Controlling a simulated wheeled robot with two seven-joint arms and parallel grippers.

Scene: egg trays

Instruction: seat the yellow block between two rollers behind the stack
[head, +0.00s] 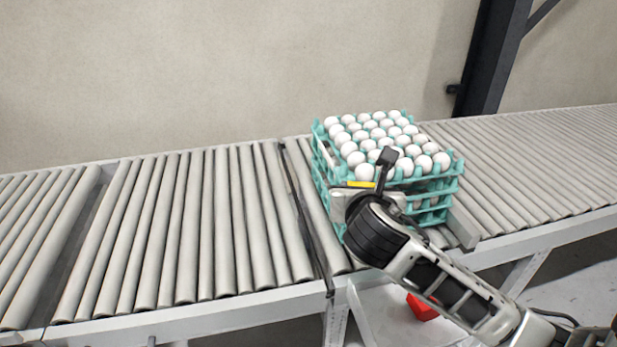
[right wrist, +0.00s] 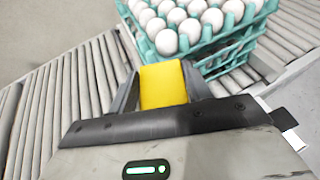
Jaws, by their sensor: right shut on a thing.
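The stack of teal trays (head: 433,200) with white eggs stands on the rollers (head: 220,225). The stack also shows in the right wrist view (right wrist: 208,50), just beyond the block. Whether the block touches the rollers cannot be told. My left gripper is not in view.
A dark seam (head: 300,205) divides the conveyor sections left of the stack. A grey bar (head: 463,228) lies by the stack's right front side. A red object (head: 422,308) is below the conveyor. A dark post (head: 490,60) stands behind. The left rollers are clear.

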